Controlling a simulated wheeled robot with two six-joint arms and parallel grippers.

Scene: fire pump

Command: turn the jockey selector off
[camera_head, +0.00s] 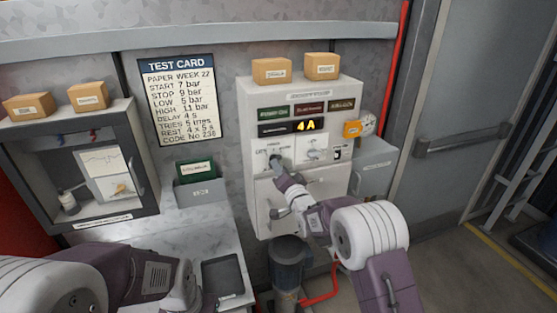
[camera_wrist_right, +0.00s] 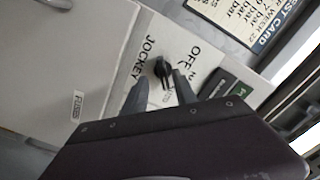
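The jockey selector (camera_wrist_right: 162,68) is a small black knob on the white panel. In the right wrist view it lies beside the word JOCKEY, with OFF printed close by; other position labels are partly hidden by a finger. My right gripper (camera_wrist_right: 161,79) has its two dark fingers apart, one on each side of the knob, with gaps visible. In the head view my right gripper (camera_head: 276,165) reaches the left knob on the front of the pump controller (camera_head: 252,118) and covers most of it. My left arm is at the lower left; its gripper (camera_head: 203,300) shows poorly.
A second selector (camera_head: 313,154) sits right of the jockey one. A lever handle (camera_head: 279,213) sticks out below. Boxes (camera_head: 271,71) stand on the cabinet. A test card (camera_head: 177,100) hangs on the left wall.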

